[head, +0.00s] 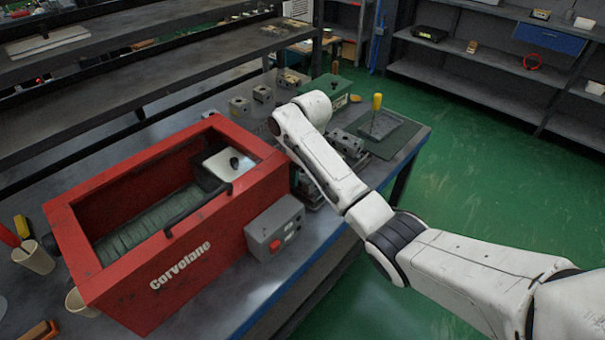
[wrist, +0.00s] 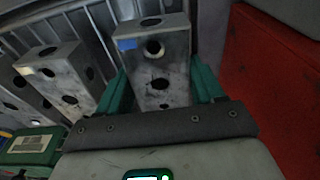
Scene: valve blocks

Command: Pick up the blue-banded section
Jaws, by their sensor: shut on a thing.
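The blue-banded section (wrist: 158,68) is a grey metal block with round holes and a blue patch on its upper left corner in the wrist view. My gripper (wrist: 160,84) has its green fingers on both sides of it, shut on it. The block's lower end is hidden behind the gripper body. In the head view my arm covers the gripper and the held block, so neither can be made out clearly there.
Another grey block (wrist: 62,80) with a yellowish mark stands close to the left in a ribbed rack. The red machine (head: 215,250) stands close beside my arm. A grey control box (head: 275,228), a loose block (head: 350,143) and a yellow-handled screwdriver (head: 377,103) are on the bench.

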